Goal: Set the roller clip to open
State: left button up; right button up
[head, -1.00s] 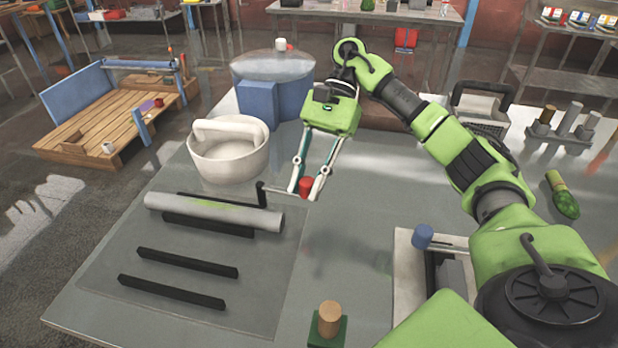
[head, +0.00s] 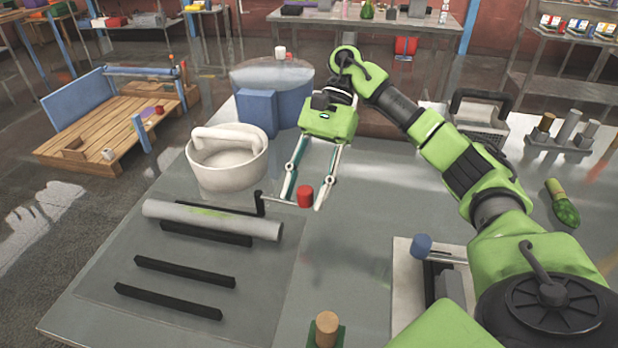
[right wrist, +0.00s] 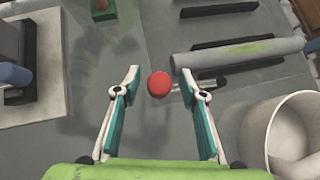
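The pale grey roller (head: 212,220) lies on the grey plate. At its right end a dark upright arm (head: 260,203) carries a thin rod that ends in a red knob (head: 305,196); I take this to be the clip's handle. Which setting the clip has, I cannot tell. My right gripper (head: 303,203) is open, with its fingertips on either side of the red knob and apart from it. In the right wrist view the knob (right wrist: 159,84) sits between the spread fingertips, with gaps on both sides. My left gripper is not in view.
A white tub (head: 228,170) stands behind the roller, and a blue-grey lidded pot (head: 275,95) behind it. Black bars (head: 185,271) lie in front. A device with a blue knob (head: 421,245) and a wooden peg (head: 327,328) are nearer.

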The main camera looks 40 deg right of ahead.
jog(key=v, duration=1.2)
dwell(0.7)
dwell(0.7)
